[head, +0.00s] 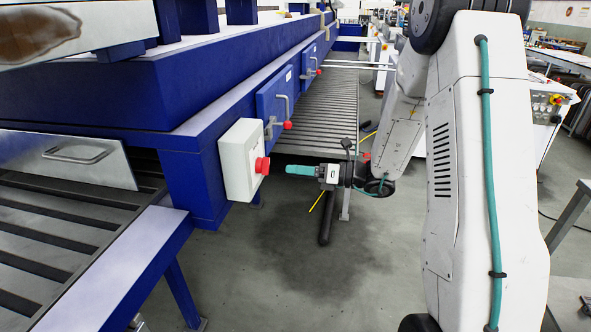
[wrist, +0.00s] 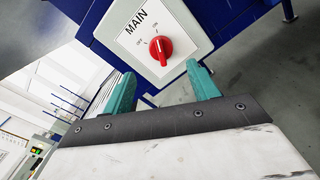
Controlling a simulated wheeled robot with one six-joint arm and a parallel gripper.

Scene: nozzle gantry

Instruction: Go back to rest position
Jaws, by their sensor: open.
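My gripper (head: 290,170) is in the middle of the head view, with teal fingers reaching left toward the white switch box. In the wrist view my gripper (wrist: 163,88) shows two teal fingers spread apart with nothing between them. Beyond the fingertips is the white switch box (wrist: 130,38), marked MAIN, with a red rotary knob (wrist: 161,48) and OFF and ON labels. In the head view the switch box (head: 238,155) is fixed to the blue frame, and its red knob (head: 262,165) faces the fingertips across a small gap.
The blue gantry frame (head: 205,185) runs along the left and into the distance. Slatted beds (head: 335,110) lie under it. A metal panel with a handle (head: 65,160) is at far left. Grey floor (head: 290,280) in front and below is open. A control cabinet (head: 545,105) stands at right.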

